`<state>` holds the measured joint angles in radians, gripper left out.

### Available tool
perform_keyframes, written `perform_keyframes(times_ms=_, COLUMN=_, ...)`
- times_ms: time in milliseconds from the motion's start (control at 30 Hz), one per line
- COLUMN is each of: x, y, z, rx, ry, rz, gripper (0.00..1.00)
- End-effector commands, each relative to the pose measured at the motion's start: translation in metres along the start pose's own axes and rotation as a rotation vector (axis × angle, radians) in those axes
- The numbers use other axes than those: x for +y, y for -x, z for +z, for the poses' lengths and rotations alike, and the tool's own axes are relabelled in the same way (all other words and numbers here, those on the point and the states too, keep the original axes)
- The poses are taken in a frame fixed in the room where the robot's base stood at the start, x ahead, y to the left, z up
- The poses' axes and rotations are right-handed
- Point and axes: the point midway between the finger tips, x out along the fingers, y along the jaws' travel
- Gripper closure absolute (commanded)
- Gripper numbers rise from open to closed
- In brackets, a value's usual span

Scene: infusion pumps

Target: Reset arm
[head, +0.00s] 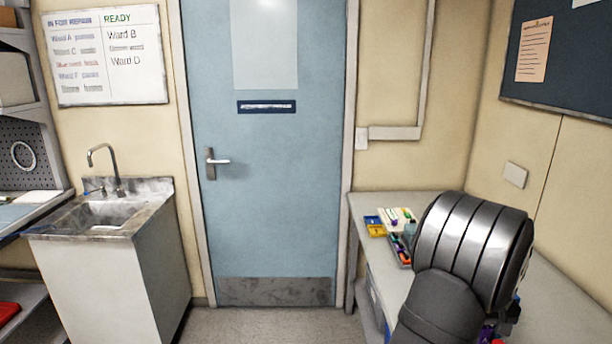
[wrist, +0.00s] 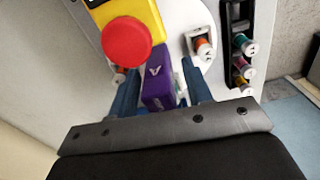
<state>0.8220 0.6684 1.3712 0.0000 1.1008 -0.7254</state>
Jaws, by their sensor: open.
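My gripper (wrist: 160,88) is open in the wrist view, with its two dark blue fingers apart. A purple block (wrist: 158,90) with a white mark lies between or just beyond the fingers; I cannot tell whether either finger touches it. A yellow box with a red round button (wrist: 127,41) is just above the block in the picture. In the head view my arm reaches over the bench at the right and hides my gripper. Small purple and red bits show at the lower edge beside the arm, too small to make out.
The wrist view shows a white round plate (wrist: 177,22) with small coloured spools and a black rack (wrist: 240,45) holding several more. In the head view, coloured small parts (head: 393,222) sit at the bench's (head: 362,207) back left. A sink (head: 104,212) stands left of the blue door (head: 268,180).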

Motion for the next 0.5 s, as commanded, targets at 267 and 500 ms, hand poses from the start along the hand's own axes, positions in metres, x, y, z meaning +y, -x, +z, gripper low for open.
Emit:
perform_keyframes(times_ms=267, x=0.0, y=0.0001, z=0.0001, rx=-0.001, ry=-0.087, rz=-0.001, gripper=0.55)
perform_keyframes(times_ms=500, x=0.0, y=0.0002, z=0.0, rx=-0.001, ry=-0.093, rz=-0.001, gripper=0.55)
